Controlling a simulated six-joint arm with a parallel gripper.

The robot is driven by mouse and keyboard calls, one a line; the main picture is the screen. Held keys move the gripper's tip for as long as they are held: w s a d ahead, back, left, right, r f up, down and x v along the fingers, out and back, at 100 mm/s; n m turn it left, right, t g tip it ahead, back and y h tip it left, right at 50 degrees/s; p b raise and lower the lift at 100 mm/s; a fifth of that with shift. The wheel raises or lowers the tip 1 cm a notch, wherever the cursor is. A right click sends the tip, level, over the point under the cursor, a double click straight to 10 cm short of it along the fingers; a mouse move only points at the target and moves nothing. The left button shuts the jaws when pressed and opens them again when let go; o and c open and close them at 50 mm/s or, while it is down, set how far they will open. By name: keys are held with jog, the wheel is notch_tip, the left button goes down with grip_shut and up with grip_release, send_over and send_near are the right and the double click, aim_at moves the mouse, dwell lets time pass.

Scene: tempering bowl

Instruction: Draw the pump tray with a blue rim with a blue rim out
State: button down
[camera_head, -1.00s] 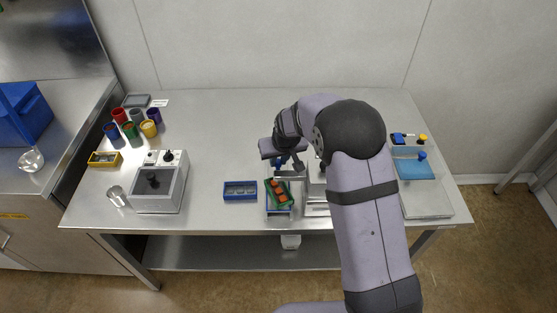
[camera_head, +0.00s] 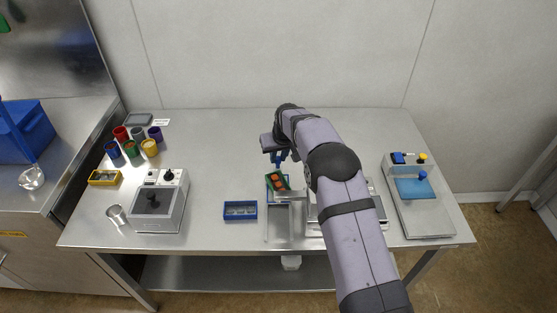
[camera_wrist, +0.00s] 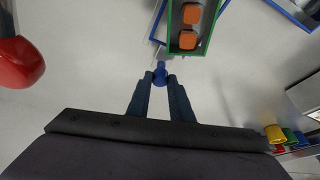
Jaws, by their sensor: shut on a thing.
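The pump tray with a blue rim (camera_wrist: 157,22) lies under a green box (camera_wrist: 188,49) holding orange blocks. Its blue knob (camera_wrist: 160,74) is between my fingertips. In the head view the green box (camera_head: 270,184) sits tilted, and most of the tray is hidden by it and by my arm. My gripper (camera_wrist: 160,79) is shut on the blue knob; in the head view my gripper (camera_head: 279,160) is at the tray's far end. A pale frame (camera_head: 267,225) on the near side of the tray looks empty.
A blue box with grey pieces (camera_head: 240,218) stands left of the frame. A grey machine (camera_head: 150,217) and several coloured cups (camera_head: 137,133) are farther left. A scale-like device with a blue plate (camera_head: 413,191) stands at right. The table behind my gripper is clear.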

jog(key=shift+w+r, duration=0.2)
jog(key=c, duration=1.9)
grip_release()
jog(key=shift+c, duration=0.2)
jog(key=o, duration=0.4)
jog(key=shift+w+f, duration=0.1)
jog(key=shift+f, duration=0.05)
jog(key=shift+c, duration=0.2)
jog(key=b+v, duration=0.2)
jog(key=v, duration=0.5)
